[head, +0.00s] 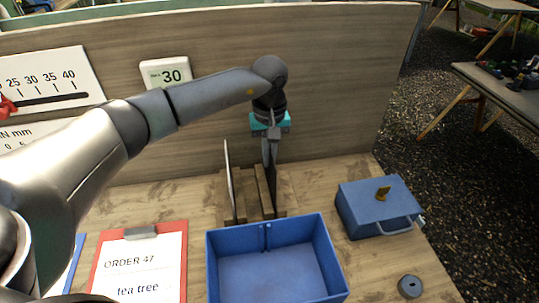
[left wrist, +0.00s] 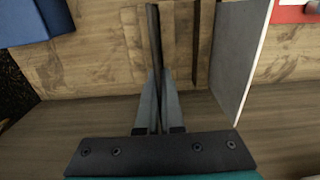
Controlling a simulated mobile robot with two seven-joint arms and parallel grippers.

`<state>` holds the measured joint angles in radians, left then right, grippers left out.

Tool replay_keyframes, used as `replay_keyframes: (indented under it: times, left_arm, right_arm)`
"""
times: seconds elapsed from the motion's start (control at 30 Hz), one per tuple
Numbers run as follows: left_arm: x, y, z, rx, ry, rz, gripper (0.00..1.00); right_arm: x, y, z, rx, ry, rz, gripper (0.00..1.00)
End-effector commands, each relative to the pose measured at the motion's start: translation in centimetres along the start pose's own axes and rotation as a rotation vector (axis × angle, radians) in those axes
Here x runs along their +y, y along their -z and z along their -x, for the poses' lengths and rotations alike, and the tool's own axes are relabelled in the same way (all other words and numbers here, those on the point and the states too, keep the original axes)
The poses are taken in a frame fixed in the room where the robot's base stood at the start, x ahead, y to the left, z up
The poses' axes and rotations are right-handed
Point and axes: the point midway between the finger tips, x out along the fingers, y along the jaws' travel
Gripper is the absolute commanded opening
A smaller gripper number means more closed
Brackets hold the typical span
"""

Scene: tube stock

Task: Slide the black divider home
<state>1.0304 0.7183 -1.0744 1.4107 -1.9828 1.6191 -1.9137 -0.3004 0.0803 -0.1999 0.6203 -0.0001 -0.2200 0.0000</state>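The black divider (head: 272,185) stands upright, seen nearly edge-on, at the right side of a wooden rack (head: 264,192). My left gripper (head: 271,140) comes down on its top from above. In the left wrist view the fingers (left wrist: 158,85) close in on both sides of the thin black divider (left wrist: 153,30) and appear shut on it. A pale divider (head: 230,180) stands upright in the rack to the left; it also shows in the left wrist view (left wrist: 240,55). My right gripper is not in view.
An empty blue bin (head: 215,265), with a guide on its back wall, stands just in front of the rack. A blue case (head: 365,205) and a dark round puck (head: 410,286) are at right. A red clipboard (head: 98,275) lies left. A wooden back panel (head: 330,80) rises behind.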

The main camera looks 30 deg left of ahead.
Motion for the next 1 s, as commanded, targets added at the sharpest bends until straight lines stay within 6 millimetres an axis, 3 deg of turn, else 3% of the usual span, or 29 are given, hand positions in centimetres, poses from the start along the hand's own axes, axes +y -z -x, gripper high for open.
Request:
replay_keyframes:
  times: [0.43, 1.0]
  left_arm:
    - [0.0, 0.0, -0.3, 0.000, 0.000, 0.000, 0.00]
    - [0.0, 0.0, -2.6, 0.001, -0.001, 0.000, 0.00]
  right_arm:
    - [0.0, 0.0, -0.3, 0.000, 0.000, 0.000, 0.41]
    - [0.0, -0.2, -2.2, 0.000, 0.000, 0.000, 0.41]
